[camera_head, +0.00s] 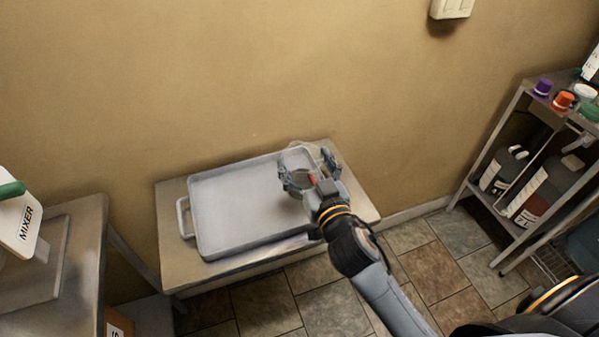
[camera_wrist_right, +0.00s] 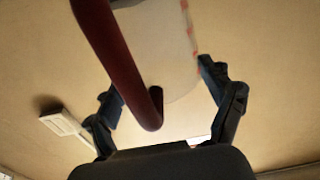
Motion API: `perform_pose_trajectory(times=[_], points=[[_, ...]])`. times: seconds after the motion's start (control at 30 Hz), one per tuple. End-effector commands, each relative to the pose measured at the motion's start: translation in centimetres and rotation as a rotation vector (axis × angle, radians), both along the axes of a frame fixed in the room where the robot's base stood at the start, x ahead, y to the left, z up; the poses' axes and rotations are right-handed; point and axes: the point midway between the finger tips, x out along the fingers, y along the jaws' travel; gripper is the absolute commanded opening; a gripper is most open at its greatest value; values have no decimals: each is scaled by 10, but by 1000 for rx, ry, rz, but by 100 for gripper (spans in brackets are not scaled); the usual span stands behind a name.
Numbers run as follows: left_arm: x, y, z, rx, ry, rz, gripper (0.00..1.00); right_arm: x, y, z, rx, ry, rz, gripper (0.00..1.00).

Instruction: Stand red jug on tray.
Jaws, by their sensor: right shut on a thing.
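The red jug, a clear jug (camera_wrist_right: 160,40) with a dark red handle (camera_wrist_right: 115,50), is between the fingers of my right gripper (camera_head: 308,170). The gripper is shut on it, with the handle on the gripper's side. In the head view the jug is mostly hidden by the gripper, with a bit of red showing. It is over the right end of the grey tray (camera_head: 238,200), close to the back right corner. I cannot tell whether its base touches the tray. The tray is otherwise empty. My left gripper is not in view.
The tray lies on a small table (camera_head: 172,245) against the wall. A metal table (camera_head: 85,225) with a mixer (camera_head: 22,222) stands at the left. A shelf rack (camera_head: 480,170) with bottles and dark jugs stands at the right. Tiled floor (camera_head: 335,305) lies between.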

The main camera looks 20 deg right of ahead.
Motion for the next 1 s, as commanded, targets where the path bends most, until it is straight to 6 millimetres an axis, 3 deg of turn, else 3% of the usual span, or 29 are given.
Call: perform_pose_trajectory(times=[0.03, 0.2, 0.37, 0.6, 1.0], points=[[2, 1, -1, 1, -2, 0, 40, 8, -2, -15, 0, 7, -1, 23], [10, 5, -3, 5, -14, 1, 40, 28, -6, -39, 3, 4, 0, 23], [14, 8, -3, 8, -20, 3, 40, 36, -7, -49, 3, 3, 1, 23], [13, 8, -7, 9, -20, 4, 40, 39, -8, -81, 4, 6, 0, 23], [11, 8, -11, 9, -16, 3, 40, 39, -8, -87, 2, 4, 2, 23]])
